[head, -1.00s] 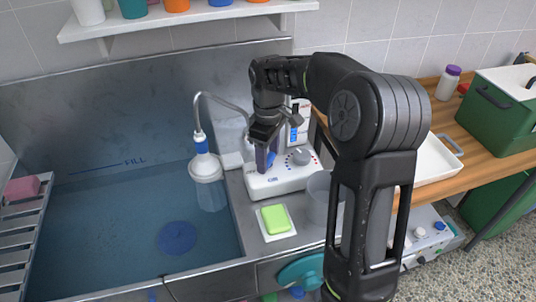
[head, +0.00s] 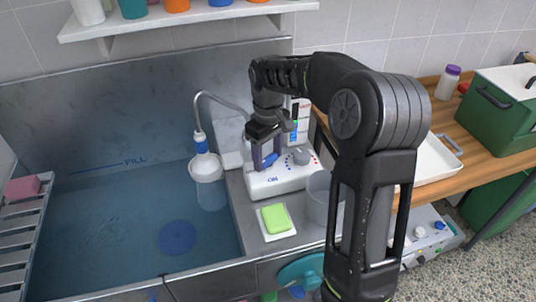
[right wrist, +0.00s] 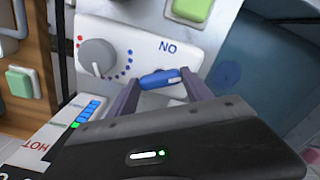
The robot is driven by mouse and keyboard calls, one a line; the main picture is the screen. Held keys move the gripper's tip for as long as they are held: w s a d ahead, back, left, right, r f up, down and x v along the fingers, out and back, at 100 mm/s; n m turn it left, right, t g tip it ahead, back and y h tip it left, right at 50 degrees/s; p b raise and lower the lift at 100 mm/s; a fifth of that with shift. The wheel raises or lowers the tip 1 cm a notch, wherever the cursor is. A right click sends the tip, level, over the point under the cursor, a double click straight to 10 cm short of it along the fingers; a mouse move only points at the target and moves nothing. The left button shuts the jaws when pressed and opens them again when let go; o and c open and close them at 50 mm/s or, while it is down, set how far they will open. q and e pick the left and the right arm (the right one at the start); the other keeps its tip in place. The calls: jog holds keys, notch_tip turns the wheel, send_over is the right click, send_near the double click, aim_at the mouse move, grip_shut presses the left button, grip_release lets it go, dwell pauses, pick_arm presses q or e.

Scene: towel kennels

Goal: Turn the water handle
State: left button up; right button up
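In the right wrist view the blue handle (right wrist: 160,78) lies crosswise between the two spread fingers (right wrist: 160,92), one near each end. The fingers stand apart around it; I cannot tell whether either touches it. A grey round knob (right wrist: 97,57) with red and blue dots sits beside the handle. My left gripper is out of view.
A water-filled sink (head: 110,235) lies left, with a hose and white shower head (head: 205,168) at its edge. A white tray (head: 432,165) and green box (head: 495,115) are right.

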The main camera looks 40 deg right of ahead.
aim_at(268, 158)
jog(key=o, duration=0.4)
jog(key=shift+o, duration=0.2)
jog(key=shift+r+b, duration=0.4)
jog(key=shift+r, duration=3.5)
